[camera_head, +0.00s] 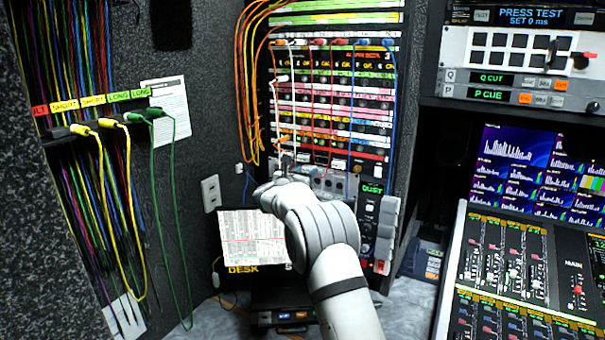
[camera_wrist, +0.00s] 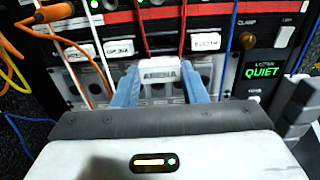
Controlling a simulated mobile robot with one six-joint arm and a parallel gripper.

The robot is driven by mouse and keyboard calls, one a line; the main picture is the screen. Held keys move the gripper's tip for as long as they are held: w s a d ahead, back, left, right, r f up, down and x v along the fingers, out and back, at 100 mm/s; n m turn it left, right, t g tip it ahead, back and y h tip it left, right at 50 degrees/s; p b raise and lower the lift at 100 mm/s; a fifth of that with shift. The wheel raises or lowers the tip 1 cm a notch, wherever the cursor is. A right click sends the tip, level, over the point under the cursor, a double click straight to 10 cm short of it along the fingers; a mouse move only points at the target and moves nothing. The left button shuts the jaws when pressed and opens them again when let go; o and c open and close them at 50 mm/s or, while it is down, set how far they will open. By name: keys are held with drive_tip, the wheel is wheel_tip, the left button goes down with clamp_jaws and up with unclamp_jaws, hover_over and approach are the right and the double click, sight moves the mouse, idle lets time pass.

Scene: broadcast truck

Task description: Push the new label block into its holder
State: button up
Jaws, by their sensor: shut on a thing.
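The white label block (camera_wrist: 161,73), marked ARENA, is held between the two blue fingers of my gripper (camera_wrist: 160,81) in the wrist view. The block is in front of the rack's lower label row, and its face is roughly level. White label plates sit in that row to its left (camera_wrist: 119,46) and right (camera_wrist: 207,41), the right one reading BOOTH. The holder is not clearly visible; I cannot tell whether the block touches it. In the head view my white arm hides the block and most of the gripper.
Red, white, orange and blue patch cords hang in front of the rack (camera_head: 335,85), close around the gripper. A paper sheet (camera_head: 252,238) marked DESK is below left of the arm.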

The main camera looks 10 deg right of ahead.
sight(308, 171)
drive_tip(key=shift+p+x, duration=0.95)
drive_tip(key=shift+x, duration=1.05)
drive_tip(key=shift+d, duration=0.1)
drive_tip(key=shift+b, duration=0.6)
drive_tip(key=shift+w+d+r, duration=0.1)
drive_tip(key=shift+w, duration=0.05)
idle(0.3)
drive_tip(key=shift+w+d+p, duration=0.2)
drive_tip(key=shift+w+p, duration=0.05)
drive_tip(key=shift+p, duration=0.25)
drive_tip(key=shift+w+d+p, duration=0.4)
drive_tip(key=shift+w+p, duration=0.05)
drive_tip(key=shift+w, duration=0.05)
drive_tip(key=shift+w+d+p, duration=0.2)
drive_tip(key=shift+w+p, duration=0.05)
drive_tip(key=shift+p, duration=0.05)
drive_tip(key=shift+w+d+p, duration=0.3)
drive_tip(key=shift+w+p, duration=0.15)
drive_tip(key=shift+p, duration=0.15)
drive_tip(key=o, duration=1.4)
drive_tip(key=shift+c, duration=0.2)
